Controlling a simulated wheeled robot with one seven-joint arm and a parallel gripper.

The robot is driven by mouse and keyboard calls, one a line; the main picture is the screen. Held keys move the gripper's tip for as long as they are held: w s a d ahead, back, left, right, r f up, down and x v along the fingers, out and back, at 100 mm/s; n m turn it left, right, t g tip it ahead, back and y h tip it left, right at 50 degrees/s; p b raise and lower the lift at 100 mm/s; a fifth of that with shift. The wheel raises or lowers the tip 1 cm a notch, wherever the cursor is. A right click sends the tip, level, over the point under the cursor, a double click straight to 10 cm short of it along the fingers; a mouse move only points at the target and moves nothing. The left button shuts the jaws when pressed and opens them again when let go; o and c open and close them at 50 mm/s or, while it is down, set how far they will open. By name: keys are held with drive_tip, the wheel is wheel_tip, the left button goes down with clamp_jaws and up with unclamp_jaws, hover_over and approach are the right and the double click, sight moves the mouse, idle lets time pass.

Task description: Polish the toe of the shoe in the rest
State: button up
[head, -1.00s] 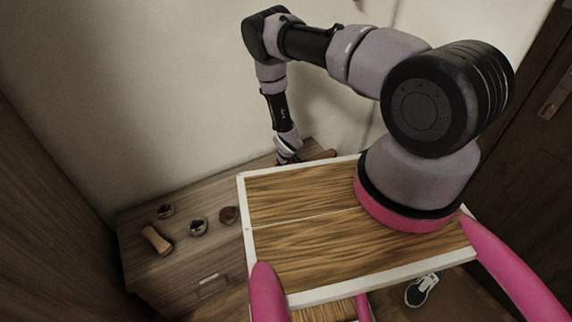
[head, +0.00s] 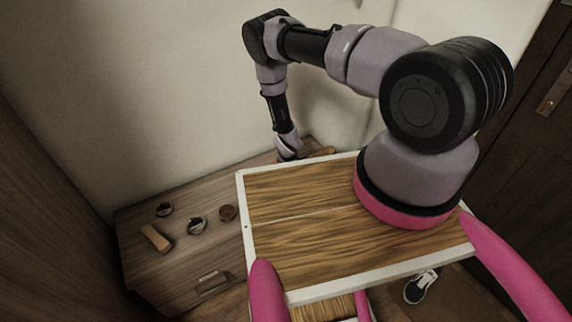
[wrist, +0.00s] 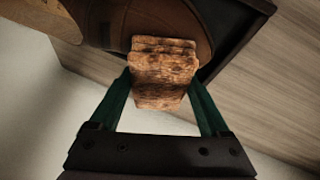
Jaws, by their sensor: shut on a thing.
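My gripper (wrist: 163,80) is shut on a folded, mottled brown cloth (wrist: 163,65), held between its two green fingers. The cloth lies against or very close to the rounded end of a brown leather shoe (wrist: 110,22); I cannot tell whether it presses on it. The shoe sits in a dark-edged rest (wrist: 238,35). In the head view, my gripper (head: 290,157) is low over the far right end of the cabinet, its fingers too small to make out. The shoe is mostly hidden there.
A wall stands close behind. A dark sneaker (head: 421,287) lies on the floor at the lower right.

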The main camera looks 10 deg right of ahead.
drive_tip(key=shift+s+d+r, duration=0.1)
drive_tip(key=shift+s+d, duration=0.2)
drive_tip(key=shift+s, duration=0.7)
drive_tip(key=shift+s+d+f, duration=0.1)
drive_tip(key=shift+s+d, duration=0.15)
drive_tip(key=shift+s, duration=0.75)
drive_tip(key=shift+s+d+r, duration=0.1)
drive_tip(key=shift+s+d, duration=0.2)
drive_tip(key=shift+s, duration=0.7)
drive_tip(key=shift+w+a, duration=0.2)
drive_tip(key=shift+w, duration=0.55)
drive_tip(key=shift+w+a, duration=0.25)
drive_tip(key=shift+w, duration=0.5)
drive_tip(key=shift+w+a, duration=0.2)
drive_tip(key=shift+w, duration=0.55)
drive_tip(key=shift+w+a, duration=0.2)
drive_tip(key=shift+w, duration=0.55)
drive_tip(key=shift+w+a, duration=0.1)
drive_tip(key=shift+w, duration=0.2)
drive_tip(key=shift+s+a+r, duration=0.15)
drive_tip(key=shift+a+r, duration=0.1)
drive_tip(key=shift+r, duration=0.65)
drive_tip(key=shift+s+a+r, duration=0.1)
drive_tip(key=shift+a+r, duration=0.15)
drive_tip(key=shift+r, duration=0.7)
drive_tip(key=shift+s+a+r, duration=0.15)
drive_tip(key=shift+a+r, duration=0.1)
drive_tip(key=shift+r, duration=0.65)
